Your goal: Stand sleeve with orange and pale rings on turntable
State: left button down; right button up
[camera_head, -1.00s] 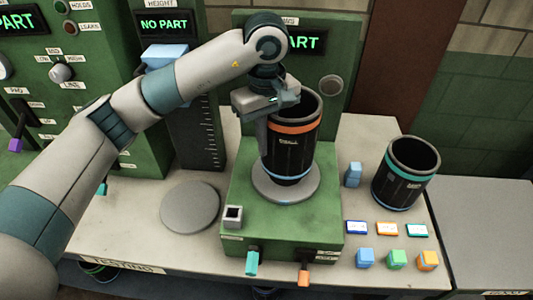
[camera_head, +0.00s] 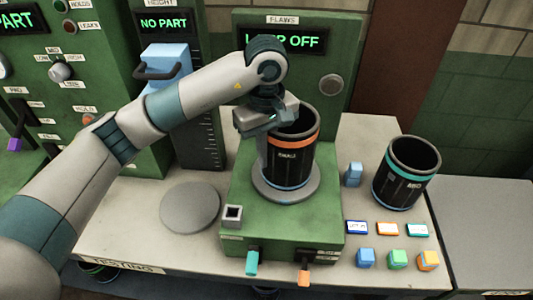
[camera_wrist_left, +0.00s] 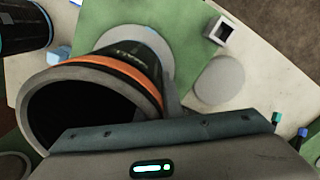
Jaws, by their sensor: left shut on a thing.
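The black sleeve with an orange ring (camera_head: 290,160) near its top and a pale blue ring at its foot stands upright on the grey turntable (camera_head: 286,199) of the green station. My left gripper (camera_head: 266,138) is shut on the left side of this sleeve's wall, near the rim. In the left wrist view the sleeve's open mouth (camera_wrist_left: 75,115) and orange band show, with the turntable (camera_wrist_left: 112,37) beyond its foot. The fingertip inside the sleeve is hidden. My right gripper is not in view.
A second black sleeve (camera_head: 405,175) with a teal ring stands on the table at right. Coloured blocks and small labels lie near it. A bare grey disc (camera_head: 190,207) lies left of the station. Teal (camera_head: 252,262) and orange (camera_head: 304,274) levers stick out in front.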

pick_arm(q)
jog(key=c, duration=1.9)
grip_release()
jog(key=shift+r, duration=0.1)
notch_tip(320, 180, up, 12)
jog(key=p, duration=0.2)
jog(key=shift+p, duration=0.35)
